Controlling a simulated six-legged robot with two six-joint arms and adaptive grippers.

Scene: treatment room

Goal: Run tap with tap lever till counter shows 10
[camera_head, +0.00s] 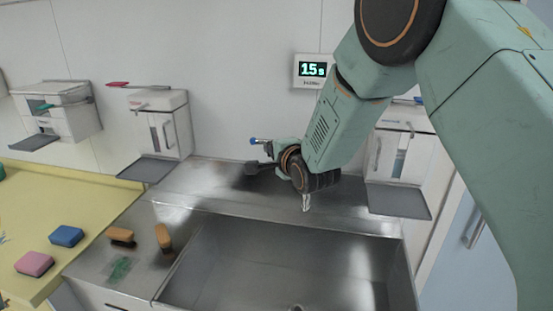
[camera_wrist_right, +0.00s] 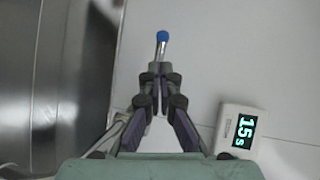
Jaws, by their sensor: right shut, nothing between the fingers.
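The counter (camera_head: 312,69) is a white wall box with a lit green display reading 15 s. It also shows in the right wrist view (camera_wrist_right: 240,131). The tap lever (camera_head: 258,141) has a blue tip and a metal shaft. In the right wrist view the lever (camera_wrist_right: 162,37) stands just beyond my fingertips, in line with them; I cannot tell whether they touch it. My right gripper (camera_wrist_right: 159,72) is shut and empty. In the head view my right wrist covers most of the tap. A pale spout-like piece (camera_head: 306,203) shows below it. My left gripper is out of view.
A steel sink basin (camera_head: 215,262) lies below the tap. Two brown brushes (camera_head: 164,237) and a green item (camera_head: 120,269) lie on its left ledge. Blue (camera_head: 66,236) and pink (camera_head: 34,263) sponges lie on the yellow counter. Wall dispensers (camera_head: 160,122) with trays stand on both sides.

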